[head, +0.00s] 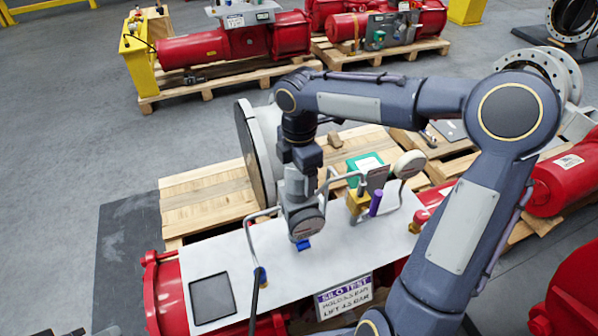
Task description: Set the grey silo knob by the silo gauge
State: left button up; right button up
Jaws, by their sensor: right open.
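My right gripper (303,244) hangs pointing down over the white panel (250,252), left of the pipework. Its blue tip shows below the grey wrist; the gap between its fingers is hard to see. It is open, and I see nothing held in it. A round gauge (410,163) stands on the pipework at the panel's right; its dial is not readable from here. I cannot make out the grey silo knob; the gripper and wrist hide part of the panel. A sign (345,296) reads SILO TEST, HOLD 5.5 BAR, LIFT 4.5 BAR, in small print. My left gripper is out of view.
A purple-handled lever (375,204), a yellow block (357,199) and a green box (365,168) stand by the pipes. A bent pipe with a blue end (260,276) and black hose rises at left. A dark square plate (212,298) lies on the panel's left.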

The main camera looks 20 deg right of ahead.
jog(key=shift+f, duration=0.2)
jog(key=shift+c, duration=0.4)
jog(key=c, duration=0.9)
jog(key=shift+m, duration=0.4)
